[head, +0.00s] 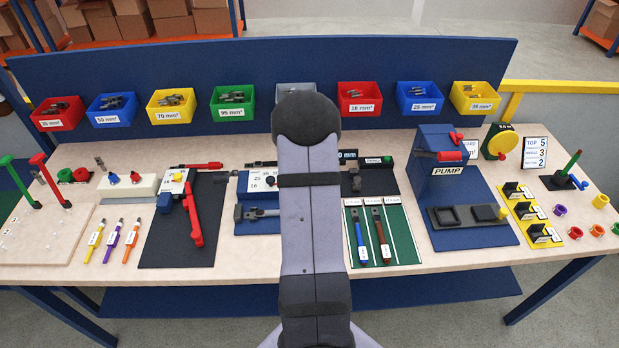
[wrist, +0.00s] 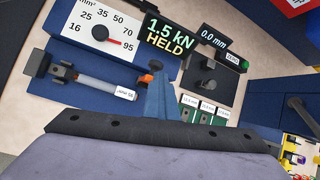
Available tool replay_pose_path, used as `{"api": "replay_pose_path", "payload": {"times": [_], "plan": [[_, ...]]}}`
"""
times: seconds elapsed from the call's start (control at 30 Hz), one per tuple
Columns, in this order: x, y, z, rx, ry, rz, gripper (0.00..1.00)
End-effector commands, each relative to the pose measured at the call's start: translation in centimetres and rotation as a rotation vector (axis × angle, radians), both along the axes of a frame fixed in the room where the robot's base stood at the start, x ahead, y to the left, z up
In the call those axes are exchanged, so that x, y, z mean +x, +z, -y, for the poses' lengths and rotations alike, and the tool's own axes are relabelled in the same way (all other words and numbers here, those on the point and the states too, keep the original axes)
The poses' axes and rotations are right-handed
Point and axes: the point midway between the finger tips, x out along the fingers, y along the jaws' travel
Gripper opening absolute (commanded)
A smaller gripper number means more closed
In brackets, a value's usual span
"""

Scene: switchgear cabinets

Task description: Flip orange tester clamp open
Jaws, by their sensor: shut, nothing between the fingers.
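The tester is a blue block with a white dial plate (wrist: 103,29), a red-tipped pointer and a display (wrist: 168,36) reading "1.5 kN HELD". A small orange part (wrist: 156,65), which looks like the clamp's handle, shows just beyond my fingertips, with a dark piece (wrist: 146,78) beside it. A grey cable (wrist: 105,85) with a white tag lies along the tester's bed toward that clamp. My gripper (wrist: 158,84) is shut and empty, its tip close to the clamp; I cannot tell whether they touch. In the head view the tester (head: 258,183) is partly hidden behind my arm, and the clamp is hidden.
A black gauge (wrist: 212,75) reading 0.0 mm stands right of the tester. A green mat (head: 398,248) with tagged cables and the blue pump station (head: 455,190) lie farther right. Left are a black board with a red lever (head: 193,215). Coloured bins line the back panel.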

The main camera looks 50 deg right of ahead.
Motion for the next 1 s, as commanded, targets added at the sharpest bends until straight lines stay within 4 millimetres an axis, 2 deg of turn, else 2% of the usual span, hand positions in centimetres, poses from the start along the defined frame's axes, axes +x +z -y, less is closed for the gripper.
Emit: {"api": "replay_pose_path", "payload": {"times": [0.03, 0.77, 1.0], "plan": [[-0.3, -0.7, -0.1, 0.009, -0.003, -0.012, 0.0], [-0.1, -0.8, 0.2, 0.012, -0.004, -0.018, 0.0], [-0.4, 0.2, -0.3, 0.009, -0.004, -0.015, 0.0]]}}
